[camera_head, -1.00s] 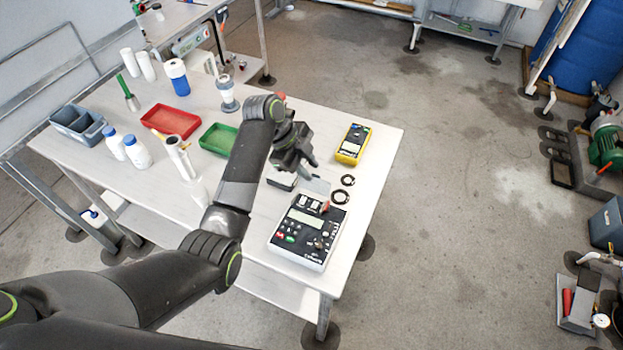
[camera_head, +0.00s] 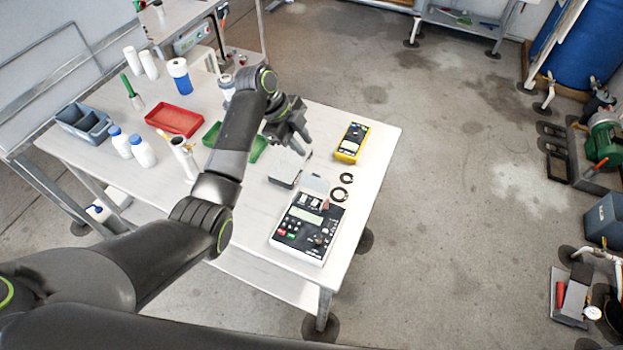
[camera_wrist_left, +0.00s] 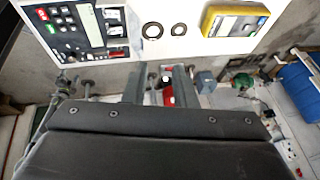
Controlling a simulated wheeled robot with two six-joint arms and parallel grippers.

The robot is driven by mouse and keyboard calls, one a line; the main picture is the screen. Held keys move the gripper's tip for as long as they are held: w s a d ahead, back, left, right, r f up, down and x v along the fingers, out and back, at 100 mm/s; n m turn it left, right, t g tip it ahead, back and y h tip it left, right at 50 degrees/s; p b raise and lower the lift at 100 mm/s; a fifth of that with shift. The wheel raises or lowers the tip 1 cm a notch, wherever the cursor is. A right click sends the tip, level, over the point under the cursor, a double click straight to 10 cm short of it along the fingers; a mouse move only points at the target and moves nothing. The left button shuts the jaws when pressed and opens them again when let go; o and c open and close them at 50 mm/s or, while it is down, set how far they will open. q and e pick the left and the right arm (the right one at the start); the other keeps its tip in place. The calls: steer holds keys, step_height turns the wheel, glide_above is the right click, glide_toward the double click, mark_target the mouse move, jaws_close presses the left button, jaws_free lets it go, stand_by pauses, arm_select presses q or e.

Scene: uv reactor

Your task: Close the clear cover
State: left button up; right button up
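A black-and-white control box (camera_head: 305,229) with a keypad and display lies at the table's near right; it also shows in the left wrist view (camera_wrist_left: 70,28). A greyish see-through panel, apparently the clear cover (camera_head: 316,184), stands up at the box's far edge. Whether it is fully raised is hard to tell. My left gripper (camera_head: 303,146) is above the table, behind and apart from the panel. In the left wrist view its two fingers (camera_wrist_left: 159,85) are spread with nothing between them. My right gripper is not in view.
A small grey box (camera_head: 290,168) lies below my left gripper. Two black rings (camera_head: 342,186) and a yellow meter (camera_head: 352,142) are right of it. Green (camera_head: 259,148) and red (camera_head: 174,119) trays and white bottles (camera_head: 142,152) stand left.

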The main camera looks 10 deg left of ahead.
arm_select(q)
steer(key=w+a+r+p, duration=0.2)
steer(key=w+r+p, duration=0.1)
steer(key=r, duration=0.4)
steer(key=shift+w, duration=0.25)
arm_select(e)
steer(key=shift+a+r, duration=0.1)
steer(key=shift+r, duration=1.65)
arm_select(q)
steer(key=shift+a+r, duration=0.1)
steer(key=shift+p, duration=0.3)
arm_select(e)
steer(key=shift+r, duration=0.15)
